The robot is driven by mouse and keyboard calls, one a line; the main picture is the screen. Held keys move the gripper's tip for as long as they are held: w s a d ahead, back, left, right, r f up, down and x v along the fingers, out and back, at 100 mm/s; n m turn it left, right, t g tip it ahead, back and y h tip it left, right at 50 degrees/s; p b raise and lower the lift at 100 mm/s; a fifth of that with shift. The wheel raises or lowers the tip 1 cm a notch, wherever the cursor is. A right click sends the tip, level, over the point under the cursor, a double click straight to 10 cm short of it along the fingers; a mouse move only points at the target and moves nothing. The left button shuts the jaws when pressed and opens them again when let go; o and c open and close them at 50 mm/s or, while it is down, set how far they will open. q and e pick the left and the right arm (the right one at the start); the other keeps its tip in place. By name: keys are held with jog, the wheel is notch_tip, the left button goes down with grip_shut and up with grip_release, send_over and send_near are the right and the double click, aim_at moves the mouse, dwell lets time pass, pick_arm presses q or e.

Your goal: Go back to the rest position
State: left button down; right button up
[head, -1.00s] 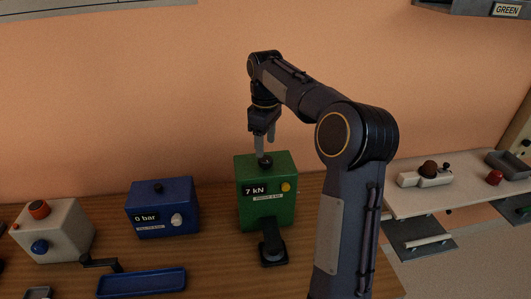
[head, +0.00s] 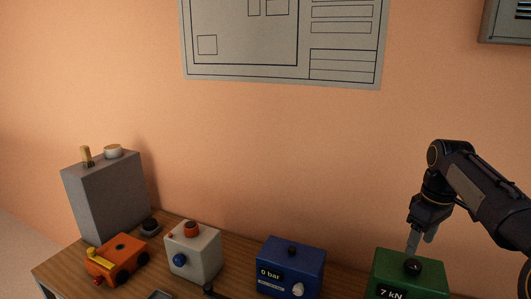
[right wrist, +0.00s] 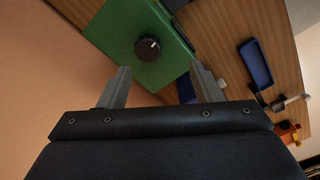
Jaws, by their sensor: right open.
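My right gripper (head: 422,240) is open and empty in the head view, at the right, pointing down just above the green box (head: 400,268). The box reads "7 kN" and has a black knob (head: 412,267) on top. In the right wrist view the two fingers (right wrist: 157,82) stand apart with nothing between them. The black knob (right wrist: 147,47) on the green box (right wrist: 118,25) lies beyond the fingertips, apart from them. My left gripper is not in view.
A blue box (head: 291,267) reading "0 bar", a white box (head: 193,251), an orange toy-like vehicle (head: 117,262) and a tall grey box (head: 105,197) stand on the wooden bench (head: 50,270). A drawing sheet (head: 283,75) hangs on the wall.

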jog(key=s+a+m+t+y, duration=0.1)
jog(key=s+a+m+t, duration=0.1)
jog(key=s+a, duration=0.8)
jog(key=s+a+f+m+t+y, duration=0.1)
jog(key=s+a+f+m, duration=0.1)
jog(key=s+a+f, duration=0.3)
jog(key=s+a+f+m+t+y+b, duration=0.1)
jog(key=s+a+f, duration=0.4)
jog(key=s, duration=0.5)
jog(key=shift+f+m+t+y+b, duration=0.3)
jog(key=shift+f+m+t, duration=0.3)
jog(key=shift+m, duration=0.3)
